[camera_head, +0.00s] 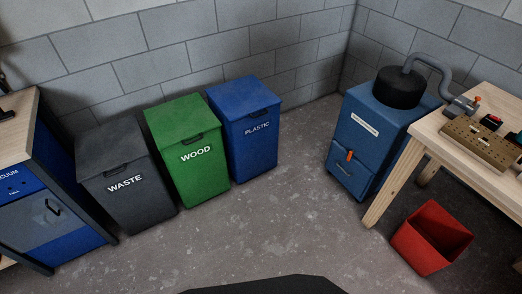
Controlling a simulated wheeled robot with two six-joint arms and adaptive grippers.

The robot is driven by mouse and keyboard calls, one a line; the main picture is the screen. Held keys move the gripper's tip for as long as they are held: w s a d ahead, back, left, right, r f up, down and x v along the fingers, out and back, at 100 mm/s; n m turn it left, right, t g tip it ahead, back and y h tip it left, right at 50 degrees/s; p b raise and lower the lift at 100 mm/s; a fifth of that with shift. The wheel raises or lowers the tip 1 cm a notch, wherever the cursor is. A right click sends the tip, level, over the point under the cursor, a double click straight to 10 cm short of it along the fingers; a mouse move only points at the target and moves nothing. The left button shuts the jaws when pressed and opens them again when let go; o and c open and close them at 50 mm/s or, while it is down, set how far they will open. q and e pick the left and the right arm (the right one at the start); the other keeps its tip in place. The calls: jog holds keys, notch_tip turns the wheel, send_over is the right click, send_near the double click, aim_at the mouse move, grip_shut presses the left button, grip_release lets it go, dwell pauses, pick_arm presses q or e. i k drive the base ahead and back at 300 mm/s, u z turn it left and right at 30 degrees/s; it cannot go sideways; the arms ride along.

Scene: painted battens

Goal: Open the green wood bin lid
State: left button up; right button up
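The green wood bin (193,167) stands against the grey block wall in the head view, marked "WOOD" in white. Its green lid (178,119) lies shut on top, with a dark handle (193,141) at the front edge. The bin stands between the grey waste bin and the blue plastic bin. Neither of my grippers shows in this view.
The grey waste bin (125,190) is left of the green bin, and the blue plastic bin (255,151) is right. A blue cabinet (70,222) stands far left. A blue machine (362,140), a wooden table (400,183) and a red bucket (425,245) are right. Floor in front is clear.

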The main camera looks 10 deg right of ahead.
aim_at(171, 123)
jog(key=z, duration=1.15)
jog(key=i, duration=1.35)
jog(key=u, duration=0.8)
jog(key=i, duration=0.5)
jog(key=u, duration=0.45)
